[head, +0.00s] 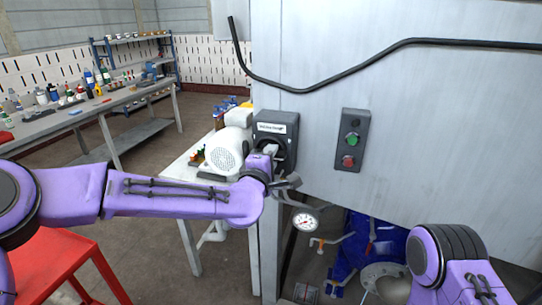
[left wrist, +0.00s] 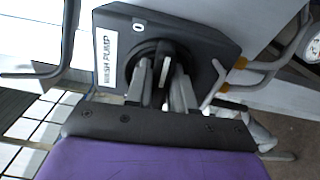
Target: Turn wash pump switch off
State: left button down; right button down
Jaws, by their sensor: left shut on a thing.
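The wash pump switch is a dark grey box (head: 262,137) on the side of the large grey metal cabinet, with a white label on top. In the left wrist view the box (left wrist: 205,38) appears turned sideways, with the label WASH PUMP and a 0 mark beside its round black knob (left wrist: 158,52). The knob's handle runs roughly along the label's length. My left gripper (head: 272,151) is at the front of the box. Its fingers (left wrist: 163,82) are shut on the knob's handle, one on each side. My right arm shows at the lower right; its gripper is out of view.
A control plate (head: 351,140) with a green and a red button is right of the switch. A white motor (head: 226,150) stands on a bench to the left. A gauge (head: 305,222) and blue pump parts (head: 388,240) are below. A red stand (head: 62,262) is at lower left.

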pick_arm(q)
jog(key=shift+f+m, duration=0.1)
jog(key=shift+m, duration=0.4)
jog(key=c, duration=1.1)
grip_release()
jog(key=shift+o, duration=0.2)
jog(key=shift+s+a, duration=0.1)
jog(key=shift+s, duration=0.25)
jog(key=b+v, duration=0.2)
jog(key=v, duration=0.8)
jog(key=shift+b, duration=0.4)
